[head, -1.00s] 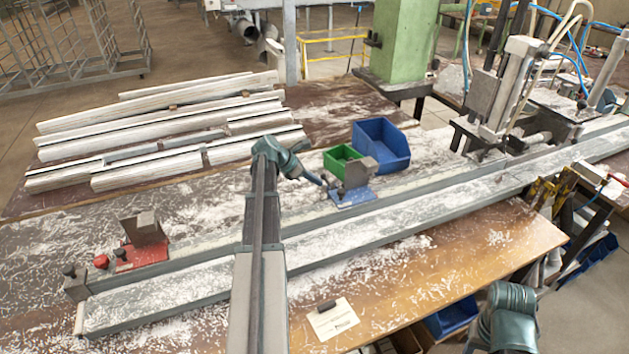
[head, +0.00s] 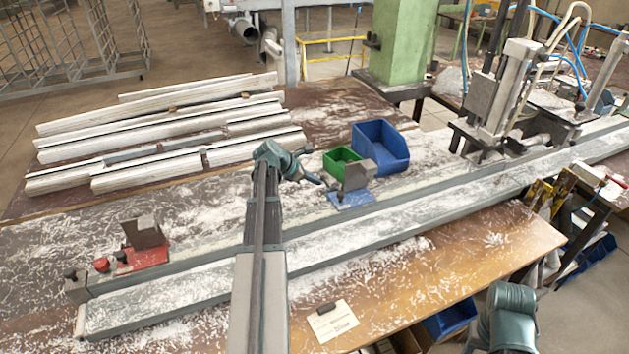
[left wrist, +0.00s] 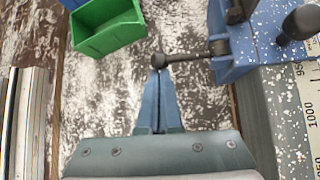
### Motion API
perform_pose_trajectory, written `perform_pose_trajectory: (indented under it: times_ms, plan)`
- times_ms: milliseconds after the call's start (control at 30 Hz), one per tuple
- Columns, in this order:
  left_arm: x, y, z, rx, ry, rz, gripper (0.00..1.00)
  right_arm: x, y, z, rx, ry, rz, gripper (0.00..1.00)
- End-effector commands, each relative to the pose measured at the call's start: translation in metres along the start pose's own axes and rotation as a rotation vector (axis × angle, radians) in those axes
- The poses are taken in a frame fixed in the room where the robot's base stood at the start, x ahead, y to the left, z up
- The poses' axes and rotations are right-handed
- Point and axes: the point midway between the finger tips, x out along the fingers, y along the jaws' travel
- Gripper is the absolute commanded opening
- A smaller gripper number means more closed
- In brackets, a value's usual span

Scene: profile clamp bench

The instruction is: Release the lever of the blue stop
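The blue stop (head: 350,199) sits on the rail along the bench, with a grey block on top. In the left wrist view the blue stop (left wrist: 255,40) is at the upper right, and its dark lever (left wrist: 185,56) points left and ends in a round knob (left wrist: 157,60). My left gripper (left wrist: 159,74) has its two blue fingers together, with the tips right at the knob; I see no clear gap, but cannot tell if they touch. In the head view my left gripper (head: 316,181) is just left of the blue stop. My right gripper is out of view.
A green bin (head: 341,160) and a larger blue bin (head: 381,146) stand behind the blue stop. A red stop (head: 143,256) sits at the rail's left end. White profiles (head: 160,128) lie at the back left. A card (head: 333,321) lies at the front.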

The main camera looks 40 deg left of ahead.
Motion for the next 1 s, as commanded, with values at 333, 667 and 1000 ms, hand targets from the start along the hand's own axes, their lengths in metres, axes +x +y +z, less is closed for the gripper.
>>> perform_pose_trajectory:
  times_ms: [333, 667, 1000]
  plan:
    - [-0.008, -0.003, 0.009, 0.104, -0.003, 0.110, 0.00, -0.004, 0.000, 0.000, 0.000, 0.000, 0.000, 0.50]
    - [-0.021, -0.008, 0.019, 0.294, -0.003, 0.314, 0.00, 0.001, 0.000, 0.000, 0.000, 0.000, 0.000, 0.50]
    - [-0.031, -0.011, 0.029, 0.426, -0.001, 0.458, 0.00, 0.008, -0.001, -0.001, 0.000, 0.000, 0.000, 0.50]
